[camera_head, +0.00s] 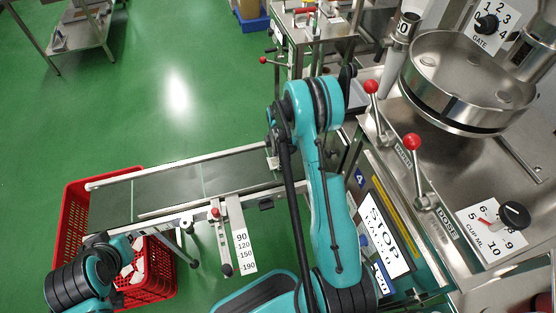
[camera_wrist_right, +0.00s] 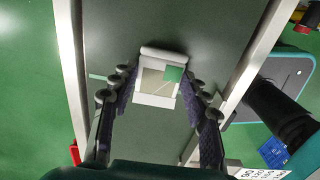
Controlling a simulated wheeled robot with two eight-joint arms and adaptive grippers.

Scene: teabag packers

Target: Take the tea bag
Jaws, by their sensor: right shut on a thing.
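The tea bag (camera_wrist_right: 160,82) is a small pale packet with a beige panel, a green square tag and a rolled upper edge. In the right wrist view it sits between the two dark fingers of my right gripper (camera_wrist_right: 158,92), which is shut on it, over the dark conveyor belt (camera_wrist_right: 135,25). In the head view my right gripper (camera_head: 273,157) is at the right end of the belt, mostly hidden by my arm, and the tea bag cannot be made out there.
The belt (camera_head: 165,193) runs left between pale rails to a red basket (camera_head: 137,288) holding white packets. A scale plate (camera_head: 240,240) juts out in front. A steel machine with red-knobbed levers (camera_head: 413,143) and a round pan (camera_head: 450,95) stands at the right.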

